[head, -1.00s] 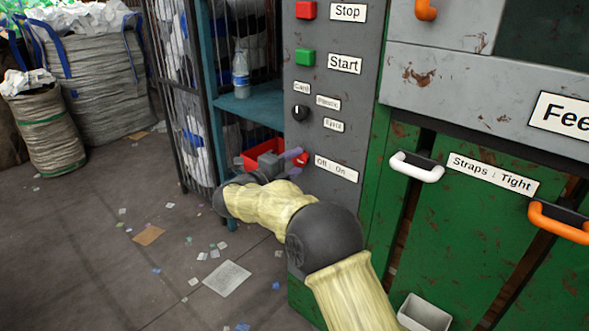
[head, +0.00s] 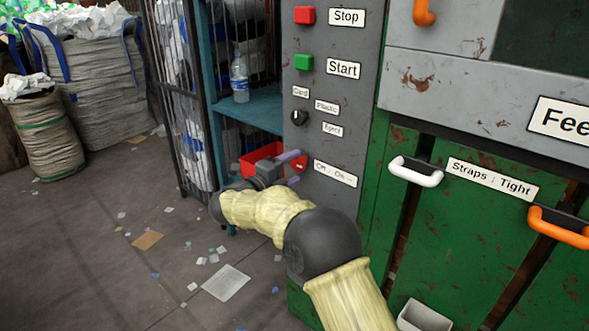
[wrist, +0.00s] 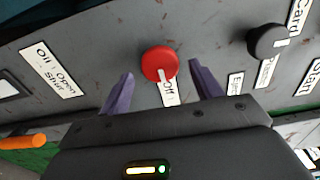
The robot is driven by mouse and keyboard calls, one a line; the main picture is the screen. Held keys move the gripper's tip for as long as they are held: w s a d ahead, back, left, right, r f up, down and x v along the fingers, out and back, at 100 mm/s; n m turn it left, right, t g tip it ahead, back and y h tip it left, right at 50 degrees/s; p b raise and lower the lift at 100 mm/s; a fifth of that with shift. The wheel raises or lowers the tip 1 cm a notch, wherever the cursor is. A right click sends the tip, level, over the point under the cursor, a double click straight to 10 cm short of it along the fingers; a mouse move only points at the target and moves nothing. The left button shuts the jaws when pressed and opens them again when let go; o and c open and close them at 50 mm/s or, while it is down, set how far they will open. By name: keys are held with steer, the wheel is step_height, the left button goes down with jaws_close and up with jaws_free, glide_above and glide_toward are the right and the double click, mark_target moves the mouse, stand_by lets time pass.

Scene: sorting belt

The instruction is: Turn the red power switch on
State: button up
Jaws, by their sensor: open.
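The red power switch (wrist: 159,63) is a round red knob with a white pointer mark on a grey panel. In the wrist view the mark points down toward a label (wrist: 169,94) reading "Off", the rest of which is hidden. The knob shows small in the head view (head: 299,163), mostly behind my fingers. My gripper (wrist: 161,72) is open, its two purple fingers on either side of the knob. Nothing is held. I cannot tell whether the fingertips touch the panel or the knob. In the head view my gripper (head: 297,168) is at the panel's left edge.
A black selector knob (wrist: 266,41) sits near the red one. Above are the green Start button (head: 304,62) and red Stop button (head: 305,15). A teal shelf (head: 250,110) with a bottle (head: 239,79) and red bin (head: 262,152) stands left.

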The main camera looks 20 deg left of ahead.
steer(key=p+v, duration=0.3)
steer(key=v, duration=1.3)
steer(key=shift+s, duration=0.3)
steer(key=shift+f, duration=0.1)
